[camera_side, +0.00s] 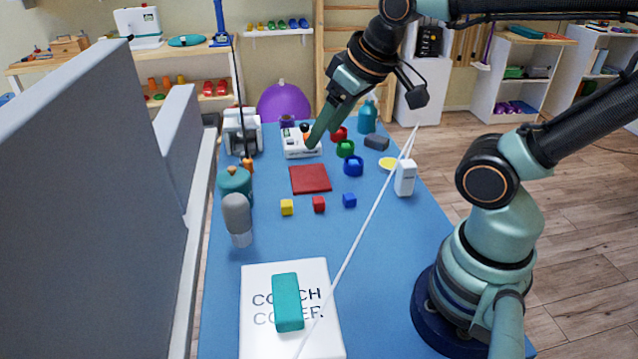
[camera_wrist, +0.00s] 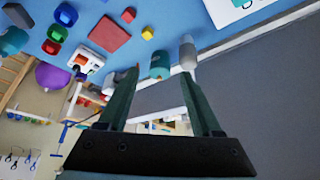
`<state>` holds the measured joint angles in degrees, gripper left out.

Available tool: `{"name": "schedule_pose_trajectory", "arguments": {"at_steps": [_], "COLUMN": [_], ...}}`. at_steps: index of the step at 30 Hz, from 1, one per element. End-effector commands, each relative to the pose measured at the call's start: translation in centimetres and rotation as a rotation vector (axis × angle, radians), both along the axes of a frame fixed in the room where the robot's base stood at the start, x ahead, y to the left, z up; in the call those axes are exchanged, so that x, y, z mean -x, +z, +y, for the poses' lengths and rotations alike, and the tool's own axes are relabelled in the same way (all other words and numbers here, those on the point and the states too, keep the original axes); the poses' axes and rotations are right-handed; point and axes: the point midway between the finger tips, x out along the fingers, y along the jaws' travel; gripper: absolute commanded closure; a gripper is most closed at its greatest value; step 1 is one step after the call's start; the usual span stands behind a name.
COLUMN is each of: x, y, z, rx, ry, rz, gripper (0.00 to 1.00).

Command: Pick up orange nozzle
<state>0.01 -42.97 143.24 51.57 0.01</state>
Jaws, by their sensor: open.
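A small orange piece (camera_side: 248,163), which looks like the orange nozzle, stands at the left side of the blue table, behind a teal jar (camera_side: 235,183). In the wrist view a bit of orange (camera_wrist: 119,77) shows beside the left finger, partly hidden by it. A second orange spot (camera_side: 308,138) shows on the white box, close to my fingers. My gripper (camera_side: 318,132) is raised over the far part of the table and points down to the left. In the wrist view my gripper (camera_wrist: 160,75) has its two fingers wide apart with nothing between them.
A white box (camera_side: 298,152) and a white machine (camera_side: 240,130) stand at the back. A red square (camera_side: 310,179), small cubes, colored rings and a white bottle (camera_side: 405,177) lie on the table. A grey-topped bottle (camera_side: 238,215) stands left. A grey partition (camera_side: 95,200) borders the left side.

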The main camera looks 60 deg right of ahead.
Motion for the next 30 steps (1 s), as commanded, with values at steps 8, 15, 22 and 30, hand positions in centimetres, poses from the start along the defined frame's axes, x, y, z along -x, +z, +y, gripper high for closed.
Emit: {"name": "schedule_pose_trajectory", "arguments": {"at_steps": [8,15,22,30], "x": [-0.4,-5.3,-11.9,-18.6], "y": [0.0,-0.6,-2.8,-7.7], "z": [-0.1,-1.1,-3.0,-5.6], "rx": [-0.001,-0.004,-0.008,-0.012], "ry": [-0.003,-0.041,-0.091,-0.147], "rz": [-0.001,-0.019,-0.057,-0.101], "gripper": [0.34,0.34,0.34,0.34]}}
